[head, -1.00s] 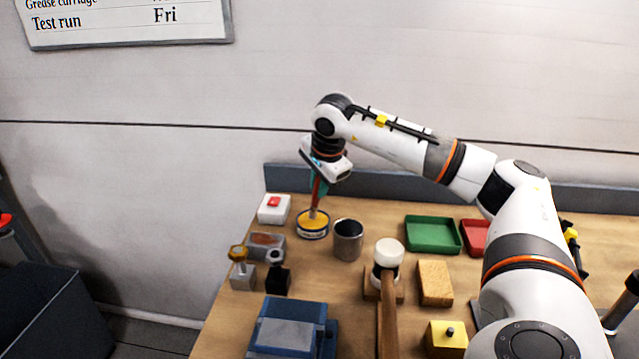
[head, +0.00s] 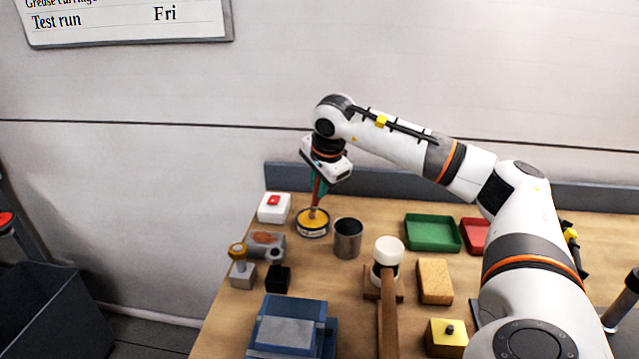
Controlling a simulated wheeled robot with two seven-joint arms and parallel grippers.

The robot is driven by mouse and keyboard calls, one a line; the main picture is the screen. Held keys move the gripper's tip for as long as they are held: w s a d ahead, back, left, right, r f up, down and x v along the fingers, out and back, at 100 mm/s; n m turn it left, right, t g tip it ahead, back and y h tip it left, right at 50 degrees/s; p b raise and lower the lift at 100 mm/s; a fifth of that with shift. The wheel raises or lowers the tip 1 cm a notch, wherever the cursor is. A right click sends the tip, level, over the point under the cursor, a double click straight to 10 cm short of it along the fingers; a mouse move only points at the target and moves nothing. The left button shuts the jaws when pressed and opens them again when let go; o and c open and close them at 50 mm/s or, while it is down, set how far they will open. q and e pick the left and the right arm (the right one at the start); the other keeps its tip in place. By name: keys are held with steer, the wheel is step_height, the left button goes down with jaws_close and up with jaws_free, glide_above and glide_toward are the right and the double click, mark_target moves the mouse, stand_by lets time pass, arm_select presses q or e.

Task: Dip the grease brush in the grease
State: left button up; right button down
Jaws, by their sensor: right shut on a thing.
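The grease tin (head: 313,229) is a low round tin with yellow grease at the back left of the bench. The grease brush (head: 316,192) has a red handle and stands nearly upright over the tin. Its lower end reaches the yellow grease inside the rim; how deep it sits I cannot tell. My right gripper (head: 319,178) is above the tin, pointing down, shut on the upper part of the brush. The fingertips are small and partly hidden. My left gripper is not in view.
A metal cup (head: 347,238) stands close right of the tin, and a white box with a red button (head: 274,207) to its left. A white-headed mallet (head: 388,252), wooden block (head: 434,281), green tray (head: 432,233) and blue box (head: 290,325) stand nearby. A wall rises behind.

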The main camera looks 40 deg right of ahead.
steer(key=shift+f, duration=0.1)
stand_by(0.3)
steer(key=shift+r+p, duration=0.8)
steer(key=shift+r, duration=0.05)
steer(key=shift+r+p, duration=2.1)
steer(key=shift+r, duration=0.6)
